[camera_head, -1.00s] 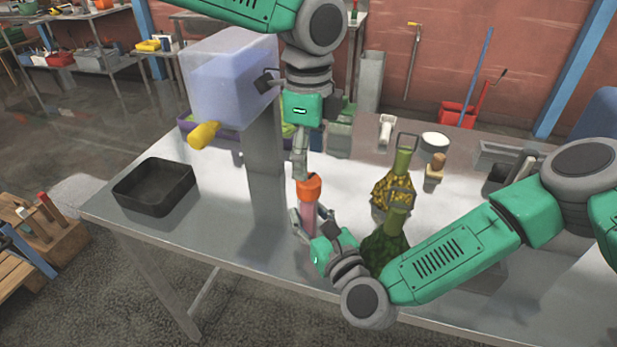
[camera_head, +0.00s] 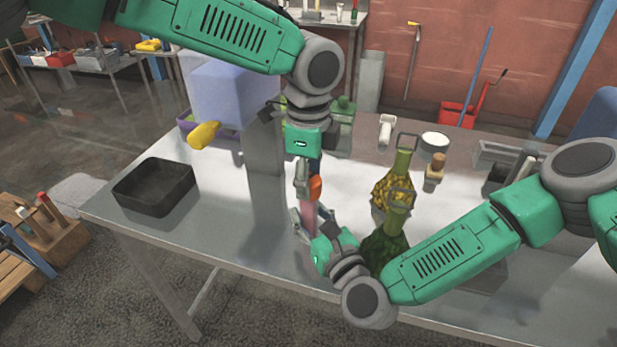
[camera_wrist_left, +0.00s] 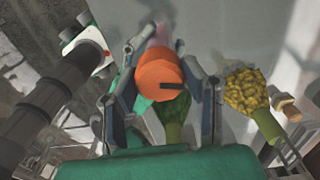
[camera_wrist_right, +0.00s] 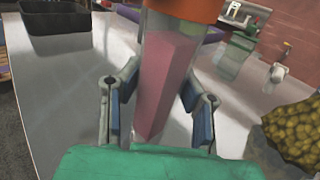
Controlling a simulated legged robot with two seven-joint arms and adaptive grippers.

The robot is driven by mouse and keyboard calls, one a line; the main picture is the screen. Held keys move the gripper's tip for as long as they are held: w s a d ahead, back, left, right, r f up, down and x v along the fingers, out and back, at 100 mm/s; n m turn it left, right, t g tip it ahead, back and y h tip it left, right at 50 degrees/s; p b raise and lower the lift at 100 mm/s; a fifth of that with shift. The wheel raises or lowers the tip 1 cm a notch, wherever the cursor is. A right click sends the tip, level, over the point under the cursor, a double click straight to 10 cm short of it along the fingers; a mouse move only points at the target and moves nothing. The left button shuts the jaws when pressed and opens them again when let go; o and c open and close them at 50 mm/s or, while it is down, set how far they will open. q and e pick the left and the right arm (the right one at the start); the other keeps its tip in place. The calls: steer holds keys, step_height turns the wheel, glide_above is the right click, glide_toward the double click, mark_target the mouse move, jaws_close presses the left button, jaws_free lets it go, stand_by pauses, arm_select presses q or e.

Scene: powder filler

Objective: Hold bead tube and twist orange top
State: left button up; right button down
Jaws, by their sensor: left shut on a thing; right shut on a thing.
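The bead tube (camera_head: 308,217) is a clear upright tube with pink contents, above the table's front part. It fills the middle of the right wrist view (camera_wrist_right: 164,80). My right gripper (camera_head: 304,224) is shut around its body from the front right. The orange top (camera_head: 315,188) caps the tube and shows large in the left wrist view (camera_wrist_left: 160,78). My left gripper (camera_head: 308,182) comes down from above and is shut on the orange top, with one finger on each side of it. The left fingers partly hide the top in the head view.
Green-necked flasks with yellow (camera_head: 388,192) and green (camera_head: 384,246) contents stand right of the tube. A black tray (camera_head: 154,189) lies at the left. A translucent box with a yellow spout (camera_head: 204,135) stands behind left. Table between tray and tube is clear.

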arm_select(q)
steer(key=n, duration=0.3)
arm_select(e)
steer(key=shift+s, duration=0.15)
arm_select(q)
steer(key=o, duration=1.2)
steer(key=shift+w, duration=0.1)
steer(key=shift+c, duration=0.2)
step_height(320, 180, up, 12)
steer(key=shift+d, duration=0.1)
arm_select(e)
steer(key=c, duration=1)
jaws_free()
steer(key=shift+c, duration=0.2)
